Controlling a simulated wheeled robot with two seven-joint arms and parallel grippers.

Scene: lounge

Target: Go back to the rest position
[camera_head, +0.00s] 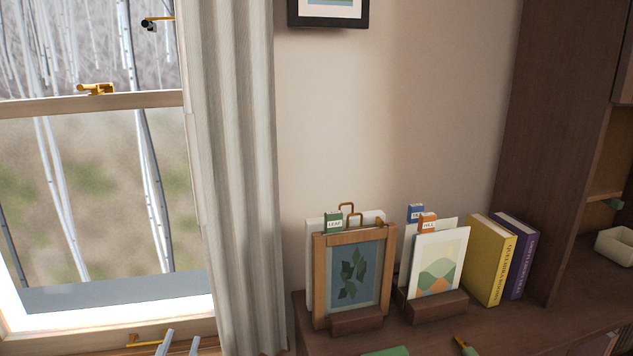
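My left gripper (181,345) shows at the bottom edge, in front of the window sill and left of the curtain's foot. Only its two pale grey fingers show. They stand apart with nothing seen between them; the rest of the arm is below the picture. My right gripper is not in view.
A dark wood cabinet top (402,342) bears a framed leaf picture (358,272), a card with a hill print (439,263), a yellow book (488,262) and a purple book (520,258). A grey curtain (235,180) hangs beside the window (95,102). A white bowl (616,246) is at right.

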